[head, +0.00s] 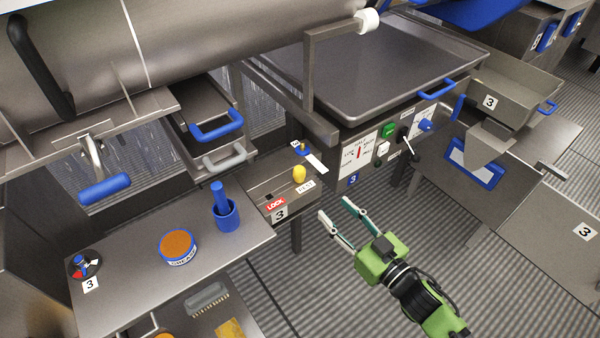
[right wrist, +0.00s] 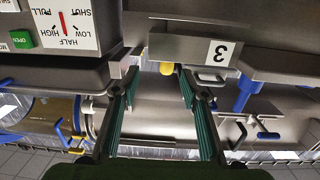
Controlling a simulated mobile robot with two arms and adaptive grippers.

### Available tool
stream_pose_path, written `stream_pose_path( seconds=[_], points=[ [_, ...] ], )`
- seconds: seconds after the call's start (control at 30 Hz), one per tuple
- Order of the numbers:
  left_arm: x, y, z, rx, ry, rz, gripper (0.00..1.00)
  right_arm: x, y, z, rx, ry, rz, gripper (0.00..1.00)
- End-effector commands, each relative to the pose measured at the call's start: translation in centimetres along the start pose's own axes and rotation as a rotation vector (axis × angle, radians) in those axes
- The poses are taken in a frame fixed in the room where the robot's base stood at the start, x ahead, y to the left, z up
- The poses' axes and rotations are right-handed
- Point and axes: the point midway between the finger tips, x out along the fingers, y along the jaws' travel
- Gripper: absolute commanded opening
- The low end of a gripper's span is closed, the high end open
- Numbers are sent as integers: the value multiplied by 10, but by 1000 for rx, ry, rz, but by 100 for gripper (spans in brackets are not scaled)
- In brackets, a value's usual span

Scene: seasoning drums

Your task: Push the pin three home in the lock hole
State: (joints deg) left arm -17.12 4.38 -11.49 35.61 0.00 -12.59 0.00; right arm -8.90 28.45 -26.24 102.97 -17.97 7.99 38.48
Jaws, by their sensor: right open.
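The steel lock box (head: 268,190) carries a red LOCK label and a number 3 plate. A yellow knob (head: 299,173) stands on its right end, beside a TEST label. A small blue and yellow piece (head: 303,149) with a white tag is just behind. I cannot tell which of these is pin three, and the lock hole is not clear. In the right wrist view, the yellow knob (right wrist: 166,68) appears between the open fingers (right wrist: 156,88), beyond the tips. My left gripper is not in view.
A steel side table (head: 130,280) holds a grease tin (head: 178,247), a blue cup with a handle in it (head: 228,216) and a dial (head: 85,264). A control panel (head: 358,158) with a lever stands behind my right gripper. Open floor lies below the gripper.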

Motion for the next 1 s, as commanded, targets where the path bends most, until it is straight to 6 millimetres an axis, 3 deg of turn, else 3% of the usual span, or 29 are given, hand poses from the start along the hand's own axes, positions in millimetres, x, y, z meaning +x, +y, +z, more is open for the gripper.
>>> stream_pose_path(
  seconds=[0.03,0.17,0.5,0.77,1.0],
  points=[
    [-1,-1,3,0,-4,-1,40,1,-6,-11,-3,19,-17,40],
    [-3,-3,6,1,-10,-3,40,13,-10,-23,0,39,-30,40],
    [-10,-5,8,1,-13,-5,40,75,-11,-24,0,37,-28,40],
    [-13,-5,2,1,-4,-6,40,94,-12,-23,-1,36,-28,40],
    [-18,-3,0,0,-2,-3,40,126,-15,-21,-1,37,-27,40]
  ],
)
